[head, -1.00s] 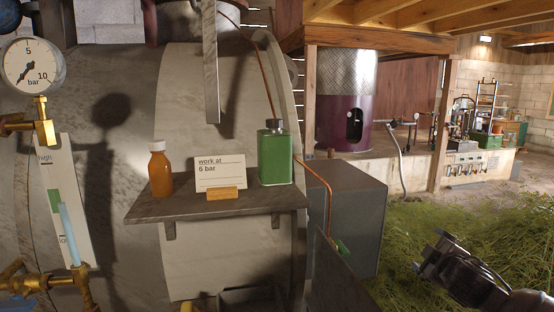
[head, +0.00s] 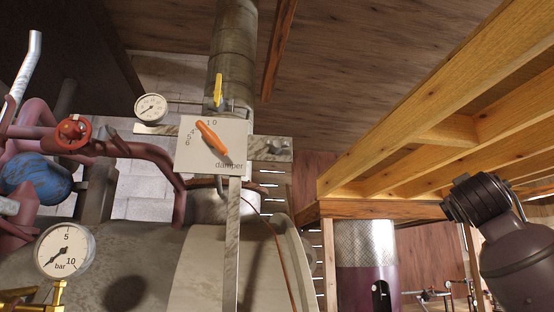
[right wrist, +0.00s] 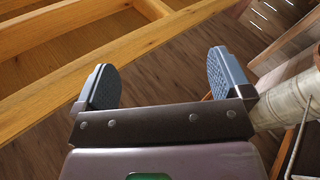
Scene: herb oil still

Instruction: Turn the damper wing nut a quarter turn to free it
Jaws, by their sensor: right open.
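The white damper plate (head: 232,133), marked with numbers, is fixed in front of the flue pipe (head: 232,65) in the head view. An orange handle (head: 212,142) lies slantwise across it. A yellow upright piece (head: 218,91) stands just above the plate, and a small grey fitting (head: 280,147) sits on the metal strap to its right. I cannot tell for sure which is the wing nut. My right gripper (head: 464,198) is well to the right of the plate, apart from it. The right wrist view shows its jaws (right wrist: 163,82) open and empty. My left gripper is out of view.
Wooden beams (head: 430,110) cross the upper right, close to my right arm. A small gauge (head: 151,108) is left of the plate, and a bar gauge (head: 65,251) is lower left. Open space lies between arm and plate.

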